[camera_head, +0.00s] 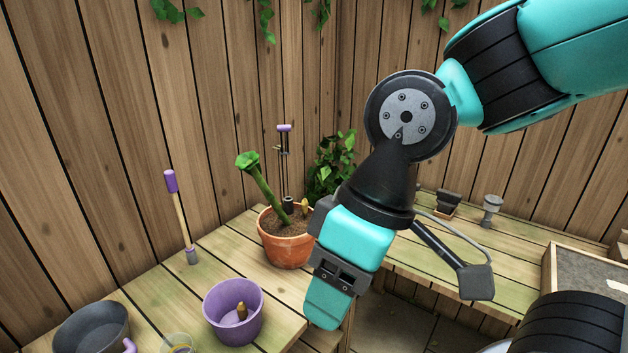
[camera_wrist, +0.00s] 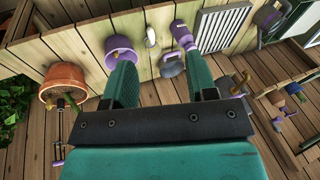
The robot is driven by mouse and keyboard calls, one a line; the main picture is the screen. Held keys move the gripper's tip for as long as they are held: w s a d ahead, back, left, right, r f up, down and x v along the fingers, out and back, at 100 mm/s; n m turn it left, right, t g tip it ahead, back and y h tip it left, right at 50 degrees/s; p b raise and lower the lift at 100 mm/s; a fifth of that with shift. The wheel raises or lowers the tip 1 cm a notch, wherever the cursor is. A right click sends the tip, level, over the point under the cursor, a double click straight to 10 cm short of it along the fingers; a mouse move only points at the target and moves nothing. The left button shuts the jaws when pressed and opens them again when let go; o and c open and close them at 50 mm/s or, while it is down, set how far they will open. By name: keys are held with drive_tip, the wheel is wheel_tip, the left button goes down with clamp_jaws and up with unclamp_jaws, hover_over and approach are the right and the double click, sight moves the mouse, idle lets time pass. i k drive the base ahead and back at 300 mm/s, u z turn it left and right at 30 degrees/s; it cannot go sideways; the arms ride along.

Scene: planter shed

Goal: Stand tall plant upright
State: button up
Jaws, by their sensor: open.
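The tall plant (camera_head: 265,188) is a thick green stem with a green leafy top. It leans to the left out of the soil of a terracotta pot (camera_head: 286,251), which stands upright near the bench's back right edge. My gripper (camera_head: 327,312) points down in front and to the right of the pot, apart from it. In the wrist view my gripper (camera_wrist: 160,66) has its two teal fingers spread with nothing between them.
A purple pot (camera_head: 233,317) stands on the bench in front of the terracotta pot. A dark bucket (camera_head: 91,333) is at the front left, and a purple-handled tool (camera_head: 178,212) stands behind. Wooden walls close off the back. A leafy green plant (camera_head: 329,162) grows in the corner.

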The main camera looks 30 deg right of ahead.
sight(249, 162)
drive_tip(key=u, duration=0.55)
drive_tip(key=k, duration=1.3)
drive_tip(key=u, duration=0.65)
drive_tip(key=i, duration=1.4)
drive_tip(key=z, duration=0.65)
